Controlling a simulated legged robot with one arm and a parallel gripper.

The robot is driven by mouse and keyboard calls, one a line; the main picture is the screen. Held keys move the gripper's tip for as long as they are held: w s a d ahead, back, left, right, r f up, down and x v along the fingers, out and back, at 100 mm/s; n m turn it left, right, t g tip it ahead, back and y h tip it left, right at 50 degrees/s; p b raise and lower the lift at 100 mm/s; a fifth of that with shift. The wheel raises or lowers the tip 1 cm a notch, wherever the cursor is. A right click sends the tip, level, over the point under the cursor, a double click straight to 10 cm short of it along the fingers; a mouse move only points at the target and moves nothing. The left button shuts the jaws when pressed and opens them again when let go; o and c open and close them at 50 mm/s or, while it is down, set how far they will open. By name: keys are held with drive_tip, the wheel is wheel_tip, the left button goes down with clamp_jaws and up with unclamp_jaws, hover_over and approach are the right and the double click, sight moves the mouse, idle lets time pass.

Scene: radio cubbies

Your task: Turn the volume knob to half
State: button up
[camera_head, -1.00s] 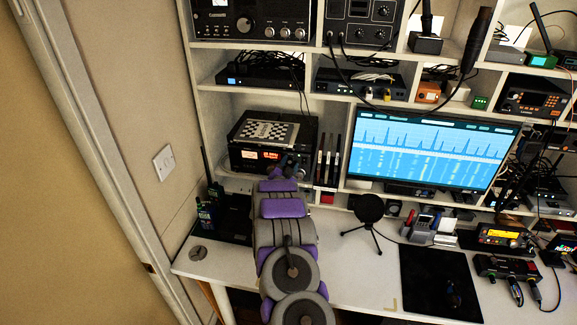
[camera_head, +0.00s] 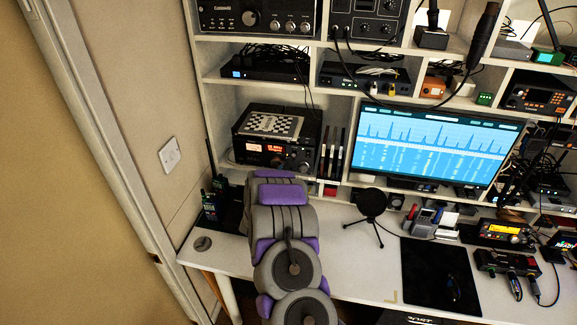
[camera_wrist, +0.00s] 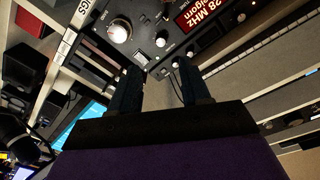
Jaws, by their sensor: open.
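A black radio (camera_head: 270,132) with a lit red display sits in the left middle cubby, a checkered board on top. In the wrist view the radio (camera_wrist: 150,14) appears tilted, with a large silver knob (camera_wrist: 119,31), several small knobs such as one (camera_wrist: 160,42), and a red display (camera_wrist: 198,12). I cannot read which knob is the volume, or its setting. My gripper (camera_wrist: 159,66) is open and empty, its two dark fingers pointing at the radio's front but apart from it. In the head view my arm hides the gripper.
Cubby walls and shelf edges surround the radio. Dark pens or books (camera_head: 332,155) stand to its right. A handheld radio (camera_head: 211,200) is at the left of the desk. A small tripod (camera_head: 372,208) and monitor (camera_head: 433,147) are to the right.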

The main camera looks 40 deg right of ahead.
drive_tip(key=v, duration=0.7)
drive_tip(key=shift+p, duration=0.35)
drive_tip(key=shift+f, duration=0.1)
drive_tip(key=w+a+r+n+t+y, duration=0.1)
drive_tip(key=w+a+r+n+y, duration=0.2)
drive_tip(key=a, duration=0.4)
drive_tip(key=w+a+r+n+t+y, duration=0.1)
drive_tip(key=w+a+r+y, duration=0.15)
drive_tip(key=a+y, duration=0.4)
drive_tip(key=s+a+r+n+g+y, duration=0.2)
drive_tip(key=s+a+r+n+y, duration=0.15)
drive_tip(key=a, duration=0.45)
drive_tip(key=s+a+r+n+g+y, duration=0.1)
drive_tip(key=s+a+r+n+y, duration=0.15)
drive_tip(key=s+a, duration=0.35)
drive_tip(key=s+a+r+n+g+y, duration=0.1)
drive_tip(key=s+a+r+n+g, duration=0.15)
drive_tip(key=s, duration=0.45)
drive_tip(key=s+a+r+n+g, duration=0.1)
drive_tip(key=s+a+n+g, duration=0.1)
drive_tip(key=s+a, duration=0.3)
drive_tip(key=s+d+r+n+g+h, duration=0.1)
drive_tip(key=s+d+g, duration=0.1)
drive_tip(key=s, duration=1.1)
drive_tip(key=s+d+r+n+g, duration=0.2)
drive_tip(key=s+g, duration=0.3)
drive_tip(key=s, duration=0.9)
drive_tip(key=shift+s+d+h, duration=0.3)
drive_tip(key=shift+d+h, duration=0.05)
drive_tip(key=shift+d, duration=0.4)
